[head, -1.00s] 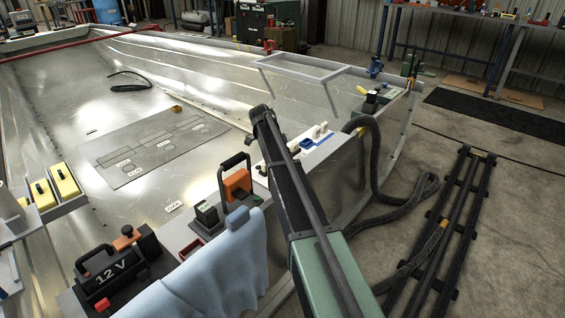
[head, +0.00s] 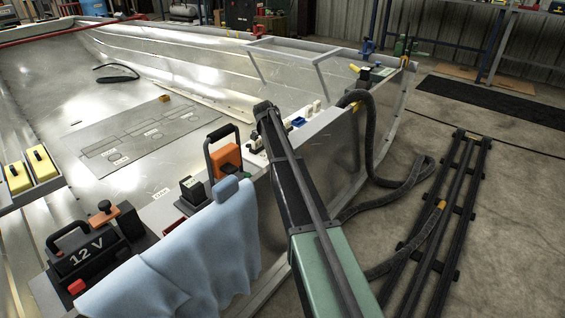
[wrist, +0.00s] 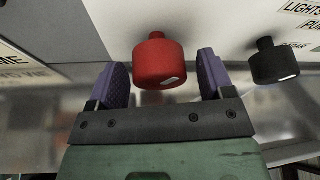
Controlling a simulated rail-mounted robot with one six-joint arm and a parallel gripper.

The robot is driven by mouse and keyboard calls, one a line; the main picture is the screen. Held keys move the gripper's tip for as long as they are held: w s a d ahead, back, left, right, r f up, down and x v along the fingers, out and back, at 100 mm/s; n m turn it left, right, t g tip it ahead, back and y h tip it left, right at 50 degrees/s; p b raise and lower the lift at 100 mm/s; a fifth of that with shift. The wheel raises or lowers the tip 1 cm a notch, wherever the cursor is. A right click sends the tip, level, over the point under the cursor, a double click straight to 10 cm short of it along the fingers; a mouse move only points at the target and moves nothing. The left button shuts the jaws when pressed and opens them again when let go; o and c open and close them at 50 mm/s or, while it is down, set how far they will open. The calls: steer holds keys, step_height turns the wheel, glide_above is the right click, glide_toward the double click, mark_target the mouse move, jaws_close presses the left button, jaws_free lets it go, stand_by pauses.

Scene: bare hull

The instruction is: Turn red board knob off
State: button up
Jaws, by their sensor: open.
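The red knob (wrist: 158,62) sticks out from a light panel (wrist: 190,20) in the wrist view. It has a small white mark near its lower right edge. My gripper (wrist: 160,82) is open, with its purple fingers on either side of the knob and a visible gap on each side. In the head view my arm hides the gripper's tips, and I cannot make out the red knob there.
A black knob (wrist: 274,62) stands on the same panel right of the right finger, beside printed labels.

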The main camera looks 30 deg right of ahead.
steer(key=shift+r, duration=0.1)
steer(key=c, duration=0.9)
steer(key=shift+s+n+t+h, duration=0.1)
steer(key=shift+n+t+h, duration=0.2)
steer(key=shift+n, duration=0.8)
steer(key=shift+n+t+h, duration=0.3)
steer(key=shift+n, duration=0.9)
steer(key=o, duration=0.9)
